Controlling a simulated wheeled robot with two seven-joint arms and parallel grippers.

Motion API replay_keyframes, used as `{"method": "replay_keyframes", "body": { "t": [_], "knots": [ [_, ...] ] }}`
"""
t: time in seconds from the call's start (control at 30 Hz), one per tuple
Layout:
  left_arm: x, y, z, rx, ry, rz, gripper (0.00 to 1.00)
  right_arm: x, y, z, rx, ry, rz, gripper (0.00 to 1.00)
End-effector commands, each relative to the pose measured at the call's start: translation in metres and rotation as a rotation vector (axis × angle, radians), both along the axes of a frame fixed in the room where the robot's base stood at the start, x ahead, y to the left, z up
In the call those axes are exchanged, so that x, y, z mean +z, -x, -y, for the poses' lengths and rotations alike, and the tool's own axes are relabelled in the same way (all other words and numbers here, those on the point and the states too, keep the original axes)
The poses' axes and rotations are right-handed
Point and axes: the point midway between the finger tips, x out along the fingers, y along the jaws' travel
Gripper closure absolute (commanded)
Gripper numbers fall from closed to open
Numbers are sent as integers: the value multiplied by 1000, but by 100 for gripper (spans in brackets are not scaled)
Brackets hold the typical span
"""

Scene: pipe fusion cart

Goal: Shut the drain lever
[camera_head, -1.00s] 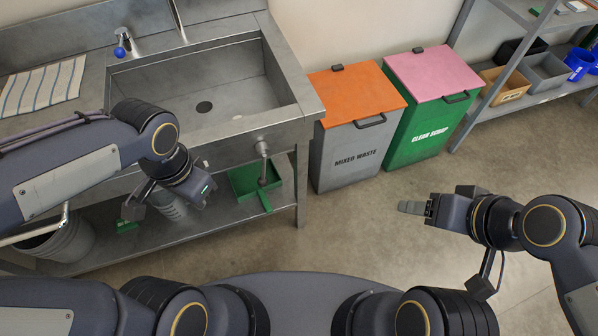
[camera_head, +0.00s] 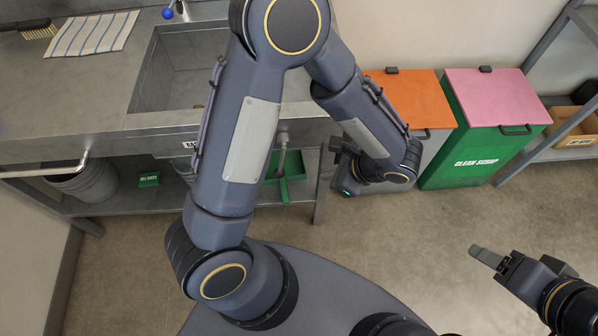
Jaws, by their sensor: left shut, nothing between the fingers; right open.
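The drain lever (camera_head: 282,158) is a grey handle on a round fitting at the front of the steel sink (camera_head: 178,75). It hangs down from the fitting, in front of a green tray. My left arm crosses in front of the sink and hides part of it. My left gripper (camera_head: 343,158) is to the right of the lever, apart from it, in front of the grey bin. It is shut and empty; its fingertips are hard to make out. My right gripper (camera_head: 490,258) is open and empty over the floor at the lower right.
A green tray (camera_head: 296,190) and grey buckets (camera_head: 88,183) stand on the shelf under the sink. An orange-lidded grey bin (camera_head: 408,95) and a pink-lidded green bin (camera_head: 465,158) stand to the right. The floor in front is clear.

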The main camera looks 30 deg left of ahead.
Motion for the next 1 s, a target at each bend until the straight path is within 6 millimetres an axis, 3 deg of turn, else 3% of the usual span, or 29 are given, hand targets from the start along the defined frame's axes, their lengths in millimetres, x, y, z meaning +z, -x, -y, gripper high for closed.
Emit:
{"method": "replay_keyframes", "body": {
  "t": [0.37, 0.8, 1.0],
  "knots": [
    [-11, 0, -9, 6, 0, -1, 100, -1, 0, 0, 0, 0, 0, 41],
    [-84, -1, -61, 6, 0, -6, 100, -6, 0, 0, 0, 0, 0, 41],
    [-85, 0, -89, 7, 1, -1, 100, 0, 0, 0, 0, 0, 0, 41]
  ]
}}
